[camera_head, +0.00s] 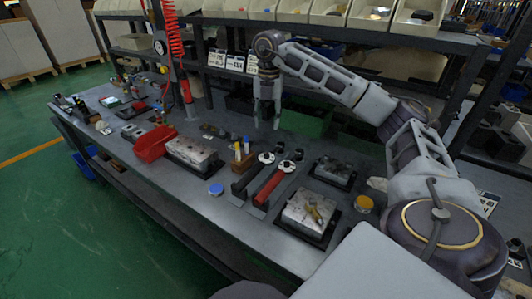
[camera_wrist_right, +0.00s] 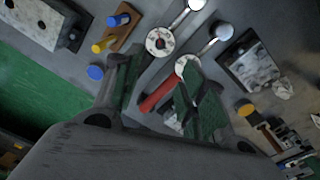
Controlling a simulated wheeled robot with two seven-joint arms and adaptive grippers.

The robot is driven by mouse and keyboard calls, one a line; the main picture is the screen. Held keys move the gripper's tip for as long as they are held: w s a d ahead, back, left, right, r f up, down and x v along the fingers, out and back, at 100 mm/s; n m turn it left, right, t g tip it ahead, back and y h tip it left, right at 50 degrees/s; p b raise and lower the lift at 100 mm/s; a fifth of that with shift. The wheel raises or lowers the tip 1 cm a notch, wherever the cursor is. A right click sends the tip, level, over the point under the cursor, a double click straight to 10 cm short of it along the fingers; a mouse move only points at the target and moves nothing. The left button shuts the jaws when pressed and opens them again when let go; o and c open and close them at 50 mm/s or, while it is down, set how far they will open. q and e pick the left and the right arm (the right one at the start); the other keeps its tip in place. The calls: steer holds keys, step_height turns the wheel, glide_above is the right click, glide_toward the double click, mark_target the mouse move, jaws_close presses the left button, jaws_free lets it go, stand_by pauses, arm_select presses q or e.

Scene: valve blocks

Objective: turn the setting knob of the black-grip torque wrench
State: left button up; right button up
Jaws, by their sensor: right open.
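The black-grip torque wrench lies on the bench, its dark grip (camera_head: 246,180) running to a round white disc (camera_head: 266,158). That disc also shows in the right wrist view (camera_wrist_right: 160,41); its grip there is largely hidden by a finger. Beside it lies a wrench with a red grip (camera_head: 269,187), which also shows in the wrist view (camera_wrist_right: 160,88) between my fingers. I cannot tell which part is the setting knob. My right gripper (camera_head: 266,126) points down, open and empty, above the bench and apart from both wrenches. My left gripper is not in view.
A small wooden block (camera_head: 241,165) with blue and yellow pegs stands left of the black-grip wrench. Metal valve blocks (camera_head: 193,151) (camera_head: 308,214) flank the wrenches. A red bin (camera_head: 154,144) stands farther left. A blue disc (camera_head: 216,189) and yellow disc (camera_head: 364,204) lie nearby.

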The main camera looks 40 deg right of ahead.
mark_target(267, 155)
step_height(267, 155, down, 13)
steer(key=shift+r+b, duration=0.1)
steer(key=shift+b, duration=0.8)
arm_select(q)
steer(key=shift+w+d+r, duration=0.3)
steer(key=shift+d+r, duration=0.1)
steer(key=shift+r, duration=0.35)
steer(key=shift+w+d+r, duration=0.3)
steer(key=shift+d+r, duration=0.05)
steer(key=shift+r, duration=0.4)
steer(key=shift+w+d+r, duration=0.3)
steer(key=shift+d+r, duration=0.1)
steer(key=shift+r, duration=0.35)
arm_select(e)
steer(key=shift+f, duration=0.5)
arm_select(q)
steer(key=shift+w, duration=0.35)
arm_select(e)
steer(key=shift+a, duration=0.1)
jaws_close()
